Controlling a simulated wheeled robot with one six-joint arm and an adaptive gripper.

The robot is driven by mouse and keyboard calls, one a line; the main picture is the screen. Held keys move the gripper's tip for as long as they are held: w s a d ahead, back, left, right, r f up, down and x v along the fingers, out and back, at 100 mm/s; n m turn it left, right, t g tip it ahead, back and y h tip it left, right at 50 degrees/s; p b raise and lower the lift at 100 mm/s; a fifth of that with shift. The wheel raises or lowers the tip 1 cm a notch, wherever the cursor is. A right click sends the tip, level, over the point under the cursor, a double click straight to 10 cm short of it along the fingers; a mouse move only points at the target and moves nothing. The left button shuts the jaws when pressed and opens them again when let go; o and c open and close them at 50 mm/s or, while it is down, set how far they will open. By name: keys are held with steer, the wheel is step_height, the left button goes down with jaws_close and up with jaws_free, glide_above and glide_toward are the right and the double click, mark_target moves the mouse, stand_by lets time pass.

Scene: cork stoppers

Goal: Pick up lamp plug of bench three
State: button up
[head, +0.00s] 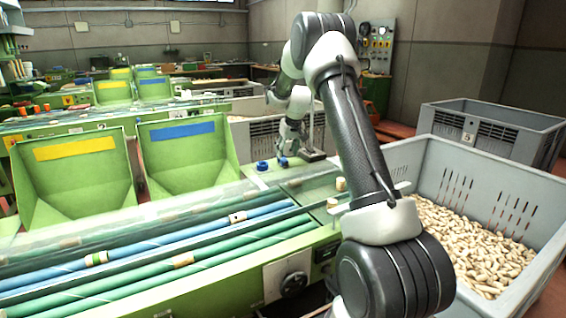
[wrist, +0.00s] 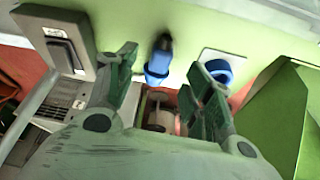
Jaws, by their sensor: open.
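A blue plug (wrist: 158,62) with a dark end stands out from the green bench panel in the wrist view, in the gap between my fingers. In the head view a blue plug (head: 283,162) shows just below my gripper (head: 286,146). A second, round blue fitting (wrist: 219,70) sits on a white plate beside my right-hand finger in the wrist view; it seems to be the blue piece (head: 262,165) to the left in the head view. My gripper (wrist: 164,62) is open and appears empty. Whether a fingertip touches the plug cannot be told. No label naming the lamp plug is readable.
A grey box (wrist: 62,38) is close to the left-hand finger in the wrist view. Green hoppers (head: 188,150) stand left of the plugs. Rollers (head: 180,262) run along the bench front. A grey crate (head: 500,190) of corks stands at the right, near my arm.

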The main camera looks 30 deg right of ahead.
mark_target(284, 159)
steer(key=x, duration=0.5)
steer(key=shift+w, duration=0.35)
steer(key=shift+c, duration=0.4)
steer(key=c, duration=0.8)
